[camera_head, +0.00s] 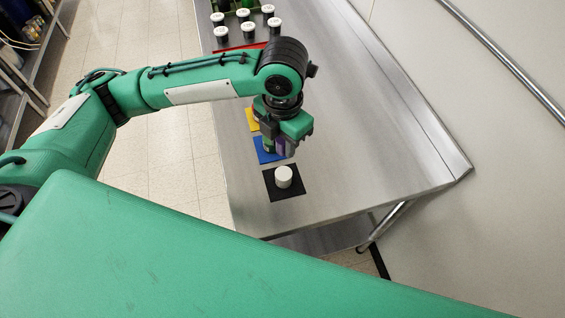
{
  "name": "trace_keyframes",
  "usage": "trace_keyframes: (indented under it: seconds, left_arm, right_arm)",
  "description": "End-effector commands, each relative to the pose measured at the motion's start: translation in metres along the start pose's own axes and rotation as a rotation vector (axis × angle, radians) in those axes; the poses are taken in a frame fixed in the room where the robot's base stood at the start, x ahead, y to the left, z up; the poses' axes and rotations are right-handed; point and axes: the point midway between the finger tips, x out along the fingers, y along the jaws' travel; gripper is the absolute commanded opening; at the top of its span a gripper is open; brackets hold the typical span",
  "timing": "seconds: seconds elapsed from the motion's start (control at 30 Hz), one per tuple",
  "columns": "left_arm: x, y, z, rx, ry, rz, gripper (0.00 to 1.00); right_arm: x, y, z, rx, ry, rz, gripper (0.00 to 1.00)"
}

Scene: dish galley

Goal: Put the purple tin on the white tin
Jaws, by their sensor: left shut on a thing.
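The white tin (283,177) stands upright on a black square mat (290,194) near the front end of the steel table. My left gripper (287,146) points down behind the white tin, over the edge of a blue square mat. It is shut on the purple tin (281,146), which shows only as a small dark purple patch between the fingers. Most of the purple tin is hidden by the gripper. I cannot tell its height above the table. The purple tin appears apart from the white tin. My right gripper is not in view.
The blue mat (265,156) and a yellow mat (251,124) lie in line behind the black mat. Several white-topped dark containers (246,28) stand at the far end, near a red mat (238,49). The steel table (370,130) is clear to the right, up to its raised edge and the wall.

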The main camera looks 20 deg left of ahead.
Motion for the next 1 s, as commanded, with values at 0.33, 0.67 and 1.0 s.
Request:
trace_keyframes:
  seconds: [0.33,0.67,1.0]
  left_arm:
    - [0.056,0.000,0.000,-0.002,0.000,0.000,0.07]
    - [0.097,0.000,0.000,-0.002,0.001,0.000,0.07]
    - [0.101,0.000,0.000,-0.001,-0.001,0.000,0.07]
  right_arm:
    - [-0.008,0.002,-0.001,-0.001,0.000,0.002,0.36]
    - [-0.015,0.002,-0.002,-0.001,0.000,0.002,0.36]
    - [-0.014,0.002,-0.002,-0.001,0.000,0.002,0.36]
